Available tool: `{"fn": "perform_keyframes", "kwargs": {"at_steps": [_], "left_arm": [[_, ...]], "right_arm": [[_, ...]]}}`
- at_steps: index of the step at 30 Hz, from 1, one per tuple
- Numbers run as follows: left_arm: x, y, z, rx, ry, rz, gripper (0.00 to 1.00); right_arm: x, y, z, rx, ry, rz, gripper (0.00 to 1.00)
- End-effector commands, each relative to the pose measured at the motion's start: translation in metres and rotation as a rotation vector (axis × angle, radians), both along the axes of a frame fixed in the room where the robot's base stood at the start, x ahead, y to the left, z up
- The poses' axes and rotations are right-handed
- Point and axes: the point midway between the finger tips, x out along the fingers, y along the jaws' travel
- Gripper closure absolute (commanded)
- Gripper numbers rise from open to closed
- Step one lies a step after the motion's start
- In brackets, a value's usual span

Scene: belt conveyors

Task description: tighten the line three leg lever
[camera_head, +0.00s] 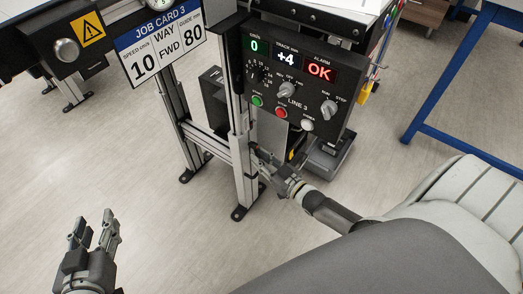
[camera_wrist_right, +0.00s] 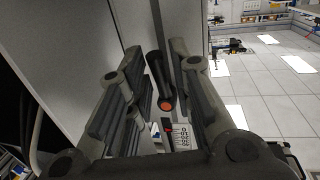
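The line three leg lever (camera_wrist_right: 164,92) is a black handle with an orange-red end. In the right wrist view it lies between the fingers of my right gripper (camera_wrist_right: 160,78), against the grey leg. The fingers stand apart on either side of it, and I see no clear contact. In the head view my right gripper (camera_head: 268,168) is beside the lower part of the metal leg (camera_head: 243,160), below the LINE 3 panel (camera_head: 292,85); the lever is hard to make out there. My left gripper (camera_head: 95,232) is open and empty over bare floor at the lower left.
The panel shows 0, +4 and a red OK. Job card 3 (camera_head: 160,45) reads 10, FWD, 80. A crossbar (camera_head: 208,142) joins the legs. A blue table frame (camera_head: 440,85) stands at the right. The floor at left is clear.

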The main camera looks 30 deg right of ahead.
Motion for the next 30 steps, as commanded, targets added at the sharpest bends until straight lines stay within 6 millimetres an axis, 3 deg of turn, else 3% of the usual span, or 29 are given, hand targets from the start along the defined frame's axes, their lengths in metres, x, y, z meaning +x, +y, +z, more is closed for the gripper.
{"fn": "perform_keyframes", "kwargs": {"at_steps": [8, 24, 30], "left_arm": [[0.000, 0.000, 0.001, -0.001, -0.003, -0.001, 0.60], [0.000, 0.000, 0.001, 0.000, -0.002, 0.000, 0.60], [0.000, 0.000, 0.000, 0.000, -0.002, 0.000, 0.60]], "right_arm": [[-0.007, -0.002, 0.001, -0.002, -0.001, -0.001, 0.79], [-0.096, -0.020, 0.004, -0.002, 0.002, 0.001, 0.79], [-0.114, -0.023, 0.005, -0.002, 0.000, 0.000, 0.79]]}}
